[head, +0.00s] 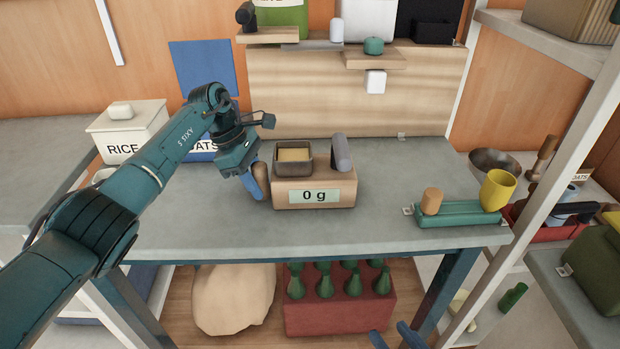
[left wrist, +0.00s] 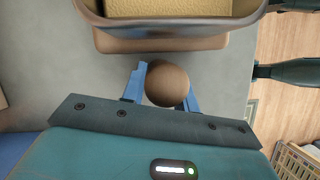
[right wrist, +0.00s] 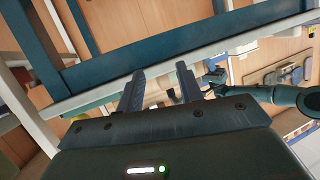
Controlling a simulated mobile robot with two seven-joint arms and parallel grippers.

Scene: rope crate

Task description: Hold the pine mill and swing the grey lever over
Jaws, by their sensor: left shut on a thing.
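The pine mill (head: 282,196) is a pale wooden block with a "0 g" panel, standing on the grey table. A dark square hopper (head: 307,170) with yellow contents sits on its top left. The grey lever (head: 342,152) stands nearly upright at its right, its top leaning slightly left. My left gripper (head: 257,182) is at the mill's left side. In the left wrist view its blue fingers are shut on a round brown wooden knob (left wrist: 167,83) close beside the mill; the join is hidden. My right gripper (right wrist: 160,72) is open and empty, low in front of the table.
A teal tray (head: 455,216) with a wooden cylinder and a yellow cup (head: 498,190) stands at the table's right. A rice box (head: 128,125) is at the left. A red crate of green bottles (head: 340,312) and a pale sack (head: 233,295) lie below. Tabletop right of the mill is clear.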

